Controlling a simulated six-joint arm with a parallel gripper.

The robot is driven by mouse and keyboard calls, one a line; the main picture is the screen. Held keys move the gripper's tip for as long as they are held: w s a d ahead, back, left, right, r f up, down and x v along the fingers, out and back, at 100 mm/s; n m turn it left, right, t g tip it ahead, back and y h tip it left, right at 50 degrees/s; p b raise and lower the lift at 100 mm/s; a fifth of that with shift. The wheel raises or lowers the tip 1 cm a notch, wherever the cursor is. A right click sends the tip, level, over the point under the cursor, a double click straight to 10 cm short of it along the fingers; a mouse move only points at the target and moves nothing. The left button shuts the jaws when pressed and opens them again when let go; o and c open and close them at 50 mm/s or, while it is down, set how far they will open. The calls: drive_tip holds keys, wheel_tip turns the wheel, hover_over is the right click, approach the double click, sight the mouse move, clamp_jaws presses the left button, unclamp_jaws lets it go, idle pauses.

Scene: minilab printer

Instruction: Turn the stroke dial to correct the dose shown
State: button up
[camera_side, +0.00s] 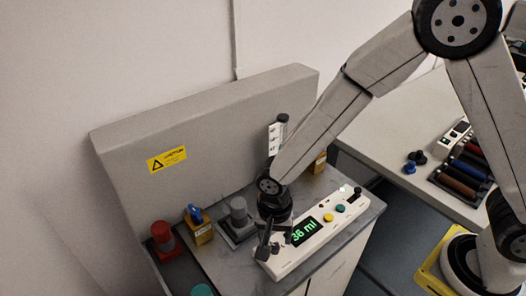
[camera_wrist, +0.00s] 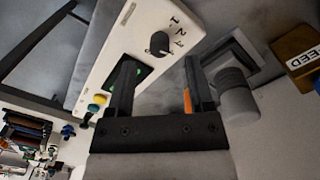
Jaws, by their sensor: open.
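The stroke dial (camera_wrist: 160,43) is a black knob on the white console (camera_wrist: 118,30), with printed numerals beside it, in the wrist view. My gripper (camera_wrist: 157,64) is open, its two dark fingers apart and nothing between them, with the dial just beyond the fingertips. I see no contact with the dial. In the side view my gripper (camera_side: 268,250) is over the left end of the console (camera_side: 287,262), and I cannot make out the dial there. The green display (camera_side: 304,232) appears to read 36 ml. In the wrist view the left finger partly covers the display.
A grey cylindrical fitting (camera_side: 238,214) stands left of the console. A yellow block (camera_side: 200,231) with a blue top and a red cylinder (camera_side: 163,238) are further left. Yellow (camera_side: 328,217) and teal (camera_side: 340,208) buttons sit right of the display. A grey panel (camera_side: 205,135) rises behind.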

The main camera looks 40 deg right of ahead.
sight(275, 245)
drive_tip(key=shift+f, duration=1.9)
clamp_jaws()
